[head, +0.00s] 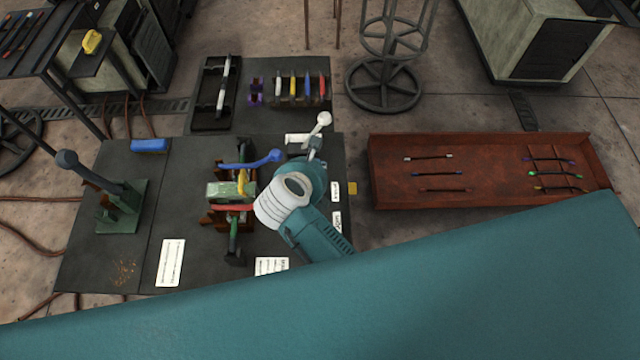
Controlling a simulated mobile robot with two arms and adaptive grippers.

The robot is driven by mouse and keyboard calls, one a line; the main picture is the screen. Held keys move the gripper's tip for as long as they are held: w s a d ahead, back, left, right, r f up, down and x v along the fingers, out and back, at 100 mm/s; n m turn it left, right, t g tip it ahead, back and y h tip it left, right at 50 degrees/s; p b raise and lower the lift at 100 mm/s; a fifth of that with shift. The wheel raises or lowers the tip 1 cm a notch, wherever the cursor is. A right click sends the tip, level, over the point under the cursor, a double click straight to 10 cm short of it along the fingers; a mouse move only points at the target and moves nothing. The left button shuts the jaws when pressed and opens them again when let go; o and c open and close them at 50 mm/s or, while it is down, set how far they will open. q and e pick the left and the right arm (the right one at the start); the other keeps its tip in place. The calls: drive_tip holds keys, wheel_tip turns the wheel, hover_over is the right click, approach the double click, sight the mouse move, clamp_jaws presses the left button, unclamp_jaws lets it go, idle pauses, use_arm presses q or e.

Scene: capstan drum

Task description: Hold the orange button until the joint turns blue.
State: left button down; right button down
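No orange button can be made out in the head view. A small mustard-yellow block (352,188) sits at the right edge of the dark bench (135,205). On the bench a fixture holds a pale green block (222,190), with a blue-handled lever (262,161), a yellow piece and a red bar around it. I cannot tell which part is the joint. A teal arm-like body (322,236) with a white ribbed drum (270,209) covers the fixture's right side. Neither gripper can be made out.
Coloured tools stand in a rack (300,88) behind. A rusty tray (480,142) with several short rods is at the right. A large teal surface hides the foreground.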

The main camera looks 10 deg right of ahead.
wheel_tip(320, 180, down, 8)
drive_tip(key=b, duration=0.6)
drive_tip(key=shift+f+b, duration=0.1)
drive_tip(key=shift+b, duration=0.3)
drive_tip(key=shift+f, duration=0.35)
idle(0.7)
drive_tip(key=shift+b, duration=0.3)
drive_tip(key=shift+f, duration=0.35)
